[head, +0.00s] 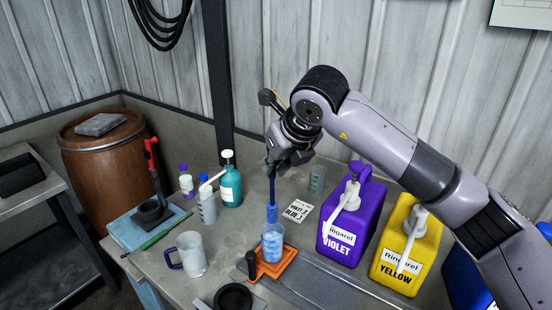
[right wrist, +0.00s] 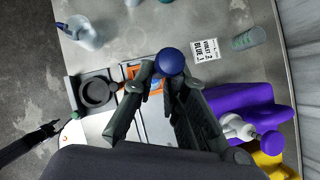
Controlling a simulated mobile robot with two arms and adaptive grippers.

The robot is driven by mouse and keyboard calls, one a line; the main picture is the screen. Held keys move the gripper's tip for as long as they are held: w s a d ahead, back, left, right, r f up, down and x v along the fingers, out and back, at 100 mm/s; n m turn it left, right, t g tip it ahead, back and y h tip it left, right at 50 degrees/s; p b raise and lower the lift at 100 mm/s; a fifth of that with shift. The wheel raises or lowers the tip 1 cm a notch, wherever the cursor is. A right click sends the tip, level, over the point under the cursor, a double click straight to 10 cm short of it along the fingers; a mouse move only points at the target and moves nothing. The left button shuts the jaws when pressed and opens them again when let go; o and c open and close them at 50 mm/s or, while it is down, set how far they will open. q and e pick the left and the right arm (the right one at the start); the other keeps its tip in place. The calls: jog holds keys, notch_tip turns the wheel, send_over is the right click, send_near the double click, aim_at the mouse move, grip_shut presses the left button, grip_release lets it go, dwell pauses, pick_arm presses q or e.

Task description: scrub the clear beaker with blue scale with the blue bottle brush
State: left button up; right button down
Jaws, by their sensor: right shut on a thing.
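The blue bottle brush (head: 272,210) hangs upright from my right gripper (head: 275,167), bristles down. The clear beaker with blue scale (head: 272,243) stands upright on an orange tray (head: 258,275). The bristle tip is directly over or at the beaker's rim; I cannot tell whether it has entered. In the right wrist view the gripper mostly hides the beaker.
A violet jug (head: 345,231) and a yellow jug (head: 396,262) stand to the right. A handled mug (head: 191,254) stands left of the beaker. Behind are a teal bottle (head: 231,186), a label card (head: 297,210) and a greenish cup (head: 317,180). A black dish (head: 233,298) is in front.

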aim_at(274, 209)
jog(key=shift+f, duration=0.65)
notch_tip(274, 209, down, 11)
jog(key=b, duration=1)
jog(key=shift+r, duration=0.15)
